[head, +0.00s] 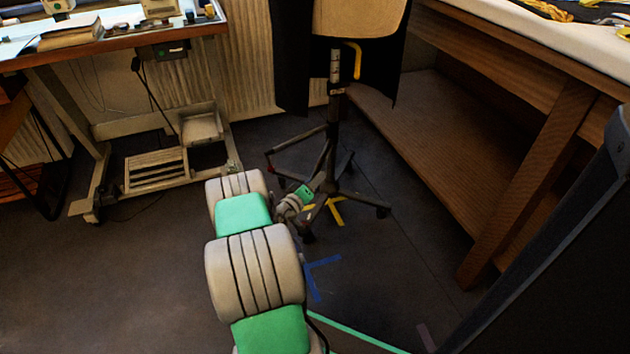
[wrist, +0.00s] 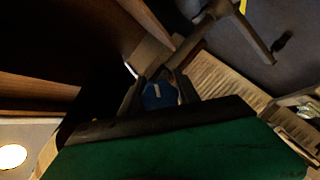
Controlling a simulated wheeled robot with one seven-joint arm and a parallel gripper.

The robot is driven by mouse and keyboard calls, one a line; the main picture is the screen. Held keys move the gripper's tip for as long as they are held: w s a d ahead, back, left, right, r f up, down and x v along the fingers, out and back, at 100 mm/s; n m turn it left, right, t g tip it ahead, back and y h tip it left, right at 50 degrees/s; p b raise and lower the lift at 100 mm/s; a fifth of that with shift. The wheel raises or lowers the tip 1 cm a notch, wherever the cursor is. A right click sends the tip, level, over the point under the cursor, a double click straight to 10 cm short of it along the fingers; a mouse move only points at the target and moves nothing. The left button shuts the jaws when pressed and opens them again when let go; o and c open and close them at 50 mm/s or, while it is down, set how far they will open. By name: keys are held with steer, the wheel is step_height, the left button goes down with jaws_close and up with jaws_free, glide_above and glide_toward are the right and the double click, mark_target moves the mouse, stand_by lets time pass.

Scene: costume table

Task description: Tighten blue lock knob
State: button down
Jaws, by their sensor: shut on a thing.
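In the head view my gripper (head: 319,183) reaches the lower part of the dark stand post (head: 332,150), and I cannot make out the knob there. The stand has a wheeled base (head: 357,198) and carries a tan form (head: 358,16) at the top.
A wooden table with a low shelf (head: 430,145) stands close on the right. A sewing table (head: 120,40) with a pedal frame is at the left. A dark panel (head: 560,270) fills the lower right. Blue tape (head: 320,263) marks the floor. Open floor lies at the left front.

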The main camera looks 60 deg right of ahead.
steer(key=m, duration=0.3)
steer(key=shift+f+t+y, duration=0.1)
steer(key=shift+t+y, duration=0.2)
steer(key=shift+t, duration=0.1)
steer(key=m+t, duration=0.1)
steer(key=m, duration=0.2)
steer(key=shift+w, duration=0.1)
steer(key=m+t, duration=0.1)
steer(key=m, duration=0.1)
steer(key=m+t+b, duration=0.1)
steer(key=m, duration=0.2)
steer(key=shift+w+a+f+y, duration=0.1)
steer(key=shift+w+y, duration=0.1)
steer(key=shift+y, duration=0.2)
steer(key=m+t, duration=0.1)
steer(key=m, duration=0.2)
steer(key=m+t, duration=0.1)
steer(key=m, duration=0.1)
steer(key=shift+w+m+h, duration=0.2)
steer(key=shift+m+h, duration=0.1)
steer(key=shift+m, duration=0.1)
steer(key=m, duration=0.1)
steer(key=m+t, duration=0.1)
steer(key=m, duration=0.1)
steer(key=m+h, duration=0.1)
steer(key=m, duration=0.1)
steer(key=shift+w+r+t, duration=0.1)
steer(key=shift+r+t, duration=0.2)
steer(key=shift+m, duration=0.3)
